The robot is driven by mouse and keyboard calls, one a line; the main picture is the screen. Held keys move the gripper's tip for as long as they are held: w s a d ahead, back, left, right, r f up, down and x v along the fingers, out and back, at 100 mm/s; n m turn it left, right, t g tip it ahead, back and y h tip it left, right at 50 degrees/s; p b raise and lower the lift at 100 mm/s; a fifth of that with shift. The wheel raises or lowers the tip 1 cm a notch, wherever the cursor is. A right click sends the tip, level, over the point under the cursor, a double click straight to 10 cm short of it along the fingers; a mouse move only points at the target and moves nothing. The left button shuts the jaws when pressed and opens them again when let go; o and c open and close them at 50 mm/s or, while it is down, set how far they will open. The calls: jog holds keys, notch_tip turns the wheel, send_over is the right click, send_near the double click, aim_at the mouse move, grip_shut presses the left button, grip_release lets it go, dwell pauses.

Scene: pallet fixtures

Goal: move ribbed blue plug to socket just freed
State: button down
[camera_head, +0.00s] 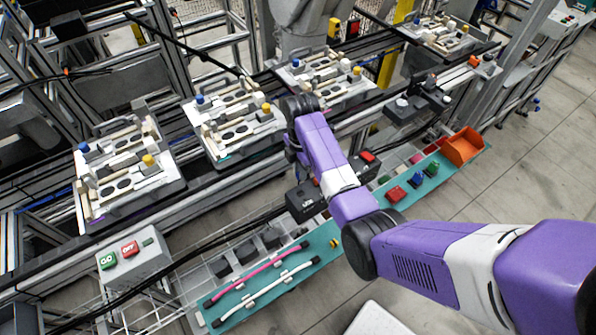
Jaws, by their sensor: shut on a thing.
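My gripper (294,155) is the dark end of my arm, seen from above and behind between the pallet fixtures and a black box (307,203). Its fingertips are hidden by the wrist and forearm. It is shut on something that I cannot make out. A small blue block (415,180) lies on the teal board at the right, clear of my gripper. I cannot tell whether it is the ribbed blue plug, as ribs are too small to see. The black box is partly covered by my arm. I cannot make out an empty socket.
Pallet fixtures (165,186) with blue and yellow knobs line the conveyor. A red block (396,194), a green block (432,169) and an orange bin (464,146) are at the right. A teal board (222,309) with pink and white cables lies in front. A button box (134,260) stands left.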

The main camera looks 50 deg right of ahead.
jog(key=shift+f, duration=1)
notch_tip(320, 180, down, 4)
jog(key=b, duration=0.4)
jog(key=shift+f, duration=0.45)
dwell(0.7)
jog(key=shift+f+b, duration=0.4)
jog(key=shift+f, duration=0.5)
dwell(1.1)
jog(key=c, duration=1.3)
grip_release()
